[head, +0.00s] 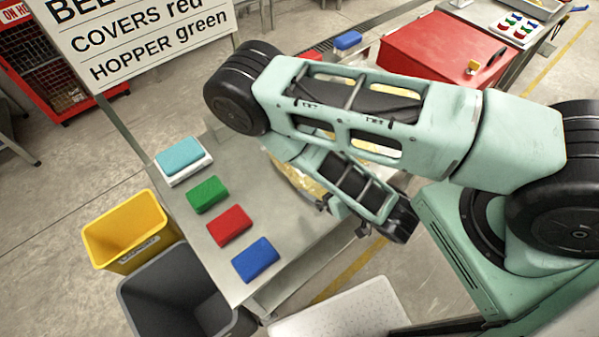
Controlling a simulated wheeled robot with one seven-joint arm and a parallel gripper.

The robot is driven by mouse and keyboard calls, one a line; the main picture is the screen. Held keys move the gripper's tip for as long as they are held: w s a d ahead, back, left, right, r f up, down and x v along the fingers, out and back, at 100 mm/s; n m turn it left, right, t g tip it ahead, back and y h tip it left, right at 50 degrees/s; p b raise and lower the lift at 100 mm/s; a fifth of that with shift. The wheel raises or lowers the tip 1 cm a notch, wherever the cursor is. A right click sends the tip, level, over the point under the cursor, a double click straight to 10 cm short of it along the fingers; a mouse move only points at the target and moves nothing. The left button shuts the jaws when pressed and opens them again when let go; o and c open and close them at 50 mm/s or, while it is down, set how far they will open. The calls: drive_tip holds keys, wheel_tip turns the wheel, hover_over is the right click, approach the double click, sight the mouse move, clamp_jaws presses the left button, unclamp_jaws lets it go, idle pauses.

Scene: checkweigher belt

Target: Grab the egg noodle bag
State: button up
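A yellow, shiny bag (298,178), probably the egg noodle bag, lies on the steel table (290,215). My arm covers much of it, and no lettering is readable on it. More yellow shows through the openings in my arm, but I cannot tell whether it is the same bag. My arm reaches over the table from the right and bends back at the elbow. My gripper is mostly hidden under the forearm; only small dark parts show at the forearm's lower edge. I cannot tell whether it touches the bag or how its fingers stand.
Green (207,194), red (229,225) and blue (255,258) pads lie along the table's left side, behind them a teal pad (180,155) on a white one. Yellow (125,230) and dark grey (170,290) bins stand left. A red box (440,50) is behind my arm.

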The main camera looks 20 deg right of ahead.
drive_tip(key=b+x, duration=0.3)
drive_tip(key=shift+w+f, duration=0.15)
drive_tip(key=shift+w+a, duration=0.1)
drive_tip(key=shift+w, duration=0.25)
drive_tip(key=p+x, duration=0.1)
drive_tip(key=x, duration=0.3)
drive_tip(key=shift+w, duration=0.3)
drive_tip(key=shift+w+a+f, duration=0.1)
drive_tip(key=shift+w+f, duration=0.15)
drive_tip(key=shift+f, duration=0.05)
drive_tip(key=c, duration=1.3)
